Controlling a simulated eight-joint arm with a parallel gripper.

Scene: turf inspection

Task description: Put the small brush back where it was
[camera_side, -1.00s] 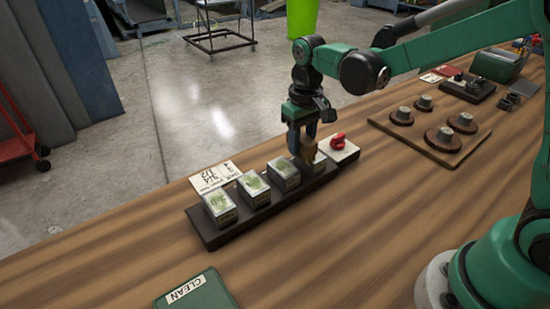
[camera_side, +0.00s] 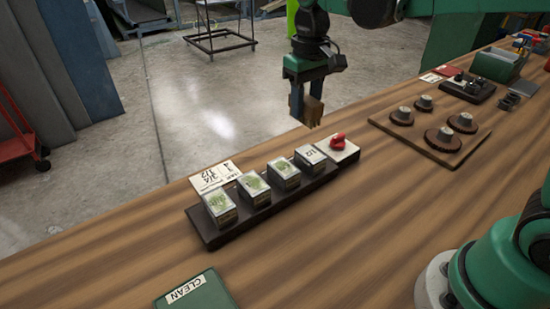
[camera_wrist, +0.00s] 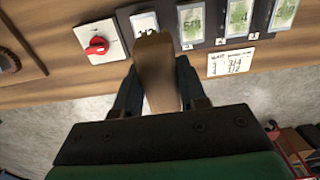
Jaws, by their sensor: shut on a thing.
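The small brush (camera_side: 313,110) has a tan wooden body. My gripper (camera_side: 305,105) is shut on it and holds it in the air above the far edge of the table, clear of the boxes. In the wrist view the brush (camera_wrist: 155,70) sits between my fingers and covers part of the end box. A dark tray (camera_side: 222,238) holds a row of several small boxes. Most have green turf tops, such as the near box (camera_side: 219,204). The end box (camera_side: 310,155) has a pale top with a dark mark and no green showing.
A white block with a red knob (camera_side: 338,141) stands beside the tray's far end. A written card (camera_side: 215,176) lies behind the tray. A board with round brown pieces (camera_side: 450,152) is at right. A green CLEAN pad (camera_side: 205,295) lies in front. The middle table is clear.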

